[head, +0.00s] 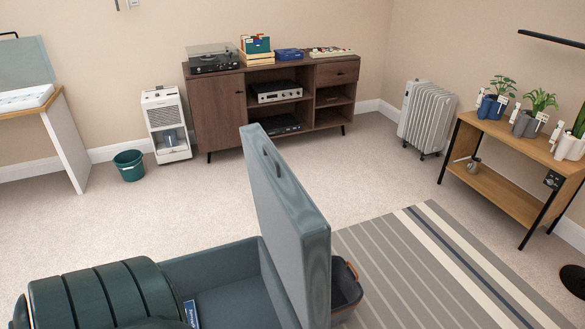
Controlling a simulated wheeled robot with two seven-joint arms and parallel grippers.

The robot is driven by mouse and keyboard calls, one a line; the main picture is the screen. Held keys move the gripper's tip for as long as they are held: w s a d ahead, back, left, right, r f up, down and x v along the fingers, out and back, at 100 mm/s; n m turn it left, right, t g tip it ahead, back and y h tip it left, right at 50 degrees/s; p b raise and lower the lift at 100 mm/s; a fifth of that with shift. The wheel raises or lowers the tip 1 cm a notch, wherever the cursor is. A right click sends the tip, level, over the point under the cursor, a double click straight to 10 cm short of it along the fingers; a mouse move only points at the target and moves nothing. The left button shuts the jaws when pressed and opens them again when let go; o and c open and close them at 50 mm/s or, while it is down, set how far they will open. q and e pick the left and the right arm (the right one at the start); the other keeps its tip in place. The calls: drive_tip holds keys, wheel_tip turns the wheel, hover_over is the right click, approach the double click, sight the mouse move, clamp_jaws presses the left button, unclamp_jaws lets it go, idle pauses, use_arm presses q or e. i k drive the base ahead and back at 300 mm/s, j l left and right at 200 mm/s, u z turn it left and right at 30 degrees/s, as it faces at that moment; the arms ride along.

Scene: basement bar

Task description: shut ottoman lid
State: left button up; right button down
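The blue-grey ottoman (212,262) stands at the bottom middle of the head view, and its near part is cut off by the frame edge. Its lid (285,215) is up, standing steeply on the right side of the box and leaning slightly. A dark strap or handle shows near the lid's top. The box is open, and part of its inside shows. A small blue item with white lettering (191,313) shows at its lower left. Neither of my grippers is in view.
A dark green ribbed rounded piece (95,295) covers the lower left, against the ottoman. A dark bin with orange handles (345,288) stands right behind the lid, partly hidden. A striped rug (430,270) lies right. Carpet is clear toward the sideboard (215,110).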

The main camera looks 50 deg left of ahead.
sight(296, 235)
drive_tip(key=i+u, duration=0.2)
drive_tip(key=u, duration=0.2)
drive_tip(key=i+l+u, duration=0.1)
drive_tip(key=u, duration=0.25)
drive_tip(key=i+l+u, duration=0.15)
drive_tip(key=u, duration=0.25)
drive_tip(key=i+l+u, duration=0.15)
drive_tip(key=u, duration=0.25)
drive_tip(key=i+l+u, duration=0.2)
drive_tip(key=u, duration=0.2)
drive_tip(key=i+l+u, duration=0.15)
drive_tip(key=l+u, duration=0.2)
drive_tip(key=i+l+u, duration=0.15)
drive_tip(key=u, duration=0.25)
drive_tip(key=l, duration=0.1)
